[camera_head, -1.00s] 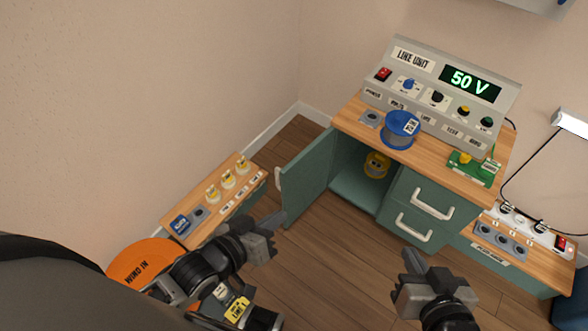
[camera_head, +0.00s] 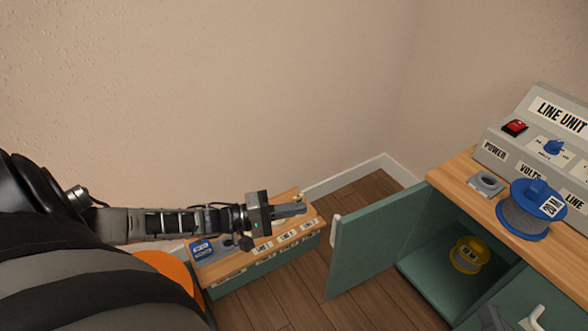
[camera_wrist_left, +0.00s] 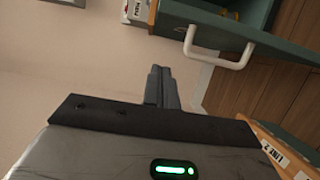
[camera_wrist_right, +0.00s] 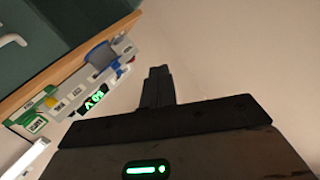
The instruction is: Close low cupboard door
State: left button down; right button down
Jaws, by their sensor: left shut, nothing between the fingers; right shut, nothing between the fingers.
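The low cupboard door (camera_head: 370,245) is a green panel standing wide open at the left of the cupboard (camera_head: 430,275). Its white handle (camera_wrist_left: 222,62) shows in the left wrist view, on the door's outer face. My left gripper (camera_head: 303,209) is shut and empty, left of the door and apart from it, above the small wooden-topped unit. Its closed fingers (camera_wrist_left: 160,72) point towards the handle side in the left wrist view. My right gripper (camera_wrist_right: 157,72) is shut and empty in its wrist view, with the wall behind it.
A yellow spool (camera_head: 468,255) lies inside the cupboard. A blue spool (camera_head: 530,208) and the line unit (camera_head: 552,125) stand on the wooden top. The low unit (camera_head: 270,268) at left carries a blue block (camera_head: 201,249). Floor is clear between it and the door.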

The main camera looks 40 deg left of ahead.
pick_arm(q)
jog(key=w+d+b, duration=0.1)
jog(key=w+d, duration=0.2)
jog(key=d, duration=0.4)
jog(key=shift+w+d+b, duration=0.2)
jog(key=shift+d+b, duration=0.1)
jog(key=shift+d, duration=0.1)
